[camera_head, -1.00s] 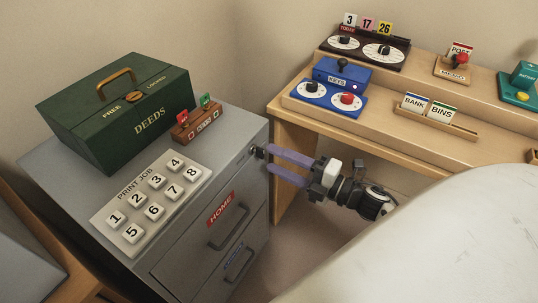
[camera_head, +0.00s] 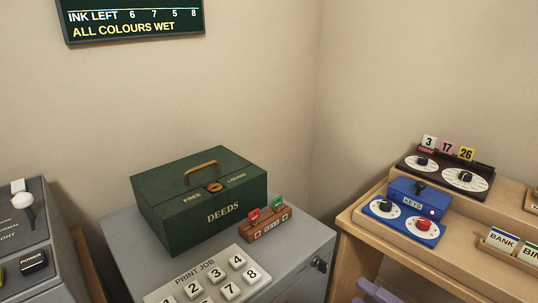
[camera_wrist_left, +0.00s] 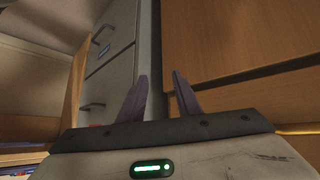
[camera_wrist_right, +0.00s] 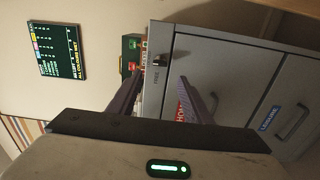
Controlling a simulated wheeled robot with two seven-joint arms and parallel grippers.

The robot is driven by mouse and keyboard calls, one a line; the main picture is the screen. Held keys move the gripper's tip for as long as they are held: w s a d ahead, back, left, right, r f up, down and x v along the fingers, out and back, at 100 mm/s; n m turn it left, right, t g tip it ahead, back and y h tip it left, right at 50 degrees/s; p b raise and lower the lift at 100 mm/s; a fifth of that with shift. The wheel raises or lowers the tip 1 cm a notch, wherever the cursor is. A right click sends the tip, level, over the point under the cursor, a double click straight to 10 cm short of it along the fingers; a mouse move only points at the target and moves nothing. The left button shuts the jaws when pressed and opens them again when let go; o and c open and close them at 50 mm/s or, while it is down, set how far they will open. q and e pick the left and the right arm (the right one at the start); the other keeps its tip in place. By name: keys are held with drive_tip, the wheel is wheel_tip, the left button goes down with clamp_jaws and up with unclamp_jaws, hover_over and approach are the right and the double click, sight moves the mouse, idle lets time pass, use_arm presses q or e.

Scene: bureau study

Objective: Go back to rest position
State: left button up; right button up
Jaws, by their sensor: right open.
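My right gripper (camera_head: 364,292) shows only as purple fingertips at the bottom edge of the head view, between the grey cabinet (camera_head: 115,230) and the wooden desk (camera_head: 350,222). In the right wrist view its fingers (camera_wrist_right: 158,82) stand apart with nothing between them. They point toward the cabinet front with its lock and drawers. My left gripper is out of the head view. In the left wrist view its fingers (camera_wrist_left: 158,78) stand apart and empty, facing grey drawers (camera_wrist_left: 112,60) and a wooden drawer front (camera_wrist_left: 225,40).
A green deeds box (camera_head: 205,205), a number-key panel (camera_head: 228,262) and a small brown block with flags (camera_head: 265,225) sit on the cabinet. A dark sign (camera_head: 130,18) hangs on the wall.

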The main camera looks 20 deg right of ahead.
drive_tip(key=s+a+f+m+g+h+p, duration=0.2)
drive_tip(key=s+a+f+m+g+p, duration=0.1)
drive_tip(key=a+m, duration=0.6)
drive_tip(key=s+a+f+m+g+h+p, duration=0.2)
drive_tip(key=s+a+f+m+g+p, duration=0.2)
drive_tip(key=a+m, duration=0.6)
wheel_tip(320, 180, down, 3)
drive_tip(key=s+m, duration=0.1)
drive_tip(key=s, duration=0.2)
drive_tip(key=shift+g, duration=0.4)
drive_tip(key=shift+r, duration=0.1)
